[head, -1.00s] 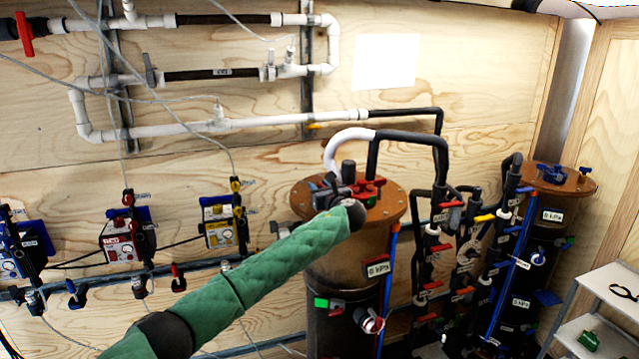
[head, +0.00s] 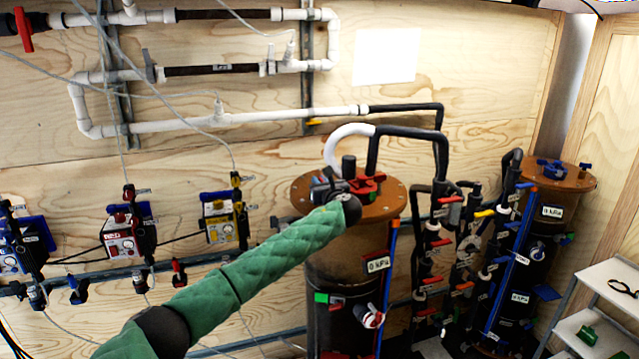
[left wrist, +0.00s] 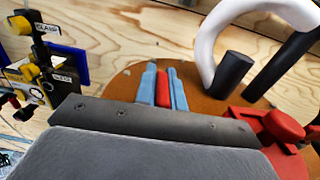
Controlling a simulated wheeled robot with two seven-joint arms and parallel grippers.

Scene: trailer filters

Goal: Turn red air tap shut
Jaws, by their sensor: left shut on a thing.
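My left gripper (head: 327,187) is over the round brown lid of the near filter tank, at the end of my green-sleeved arm. In the left wrist view its two blue fingers (left wrist: 164,76) are closed on a narrow red tap handle (left wrist: 163,90), one finger on each side. In the head view, the red tap parts (head: 368,184) show on the lid just right of the gripper. A larger red fitting (left wrist: 282,126) shows at the right in the wrist view. The gripper body hides the lower part of the held handle. My right gripper is not in view.
A white hose (head: 338,142) and a black pipe (head: 407,132) rise from the lid close behind the gripper. Several valves on black pipes (head: 440,240) stand to the right. Red (head: 124,232) and yellow (head: 222,218) units hang on the wall at left.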

